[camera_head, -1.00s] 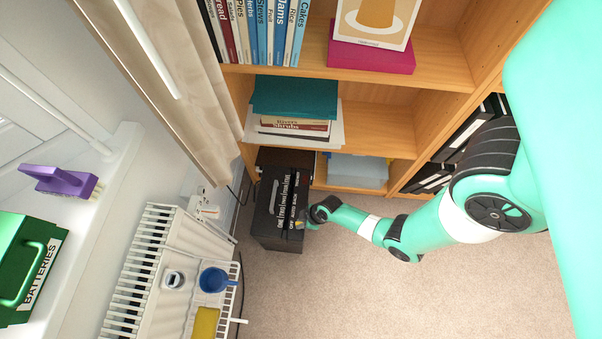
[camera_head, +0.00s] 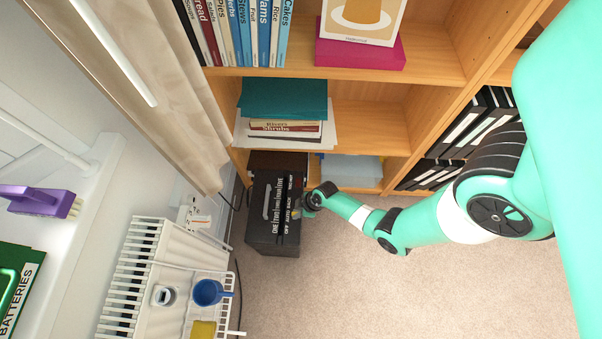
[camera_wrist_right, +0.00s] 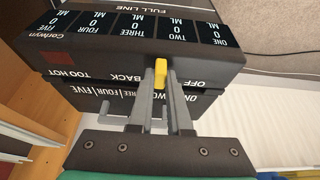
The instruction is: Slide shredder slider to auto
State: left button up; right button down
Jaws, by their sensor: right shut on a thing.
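The black shredder (camera_head: 262,232) stands on the carpet below the shelves. Its top carries the words OFF, AUTO, BACK and TOO HOT; it fills the upper part of the right wrist view (camera_wrist_right: 90,90). The yellow slider (camera_wrist_right: 160,70) sits between OFF and BACK; the AUTO word is hidden in the wrist view, and the exact alignment cannot be told. My right gripper (camera_head: 303,208) is at the shredder's right edge, its fingers (camera_wrist_right: 172,90) shut on the slider. My left gripper is not in view.
A wooden bookcase (camera_head: 420,130) stands behind the shredder. A white radiator (camera_head: 150,260) with a blue cup (camera_head: 208,292) is at the left. A wall socket (camera_head: 198,212) and cable lie beside the shredder. Open carpet (camera_head: 360,290) is at the right.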

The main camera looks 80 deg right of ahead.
jog(key=shift+a, duration=0.2)
jog(key=c, duration=0.8)
grip_release()
jog(key=shift+c, duration=0.2)
jog(key=p+v, duration=1)
jog(key=v, duration=0.1)
jog(key=shift+r, duration=0.25)
jog(key=shift+s, duration=0.1)
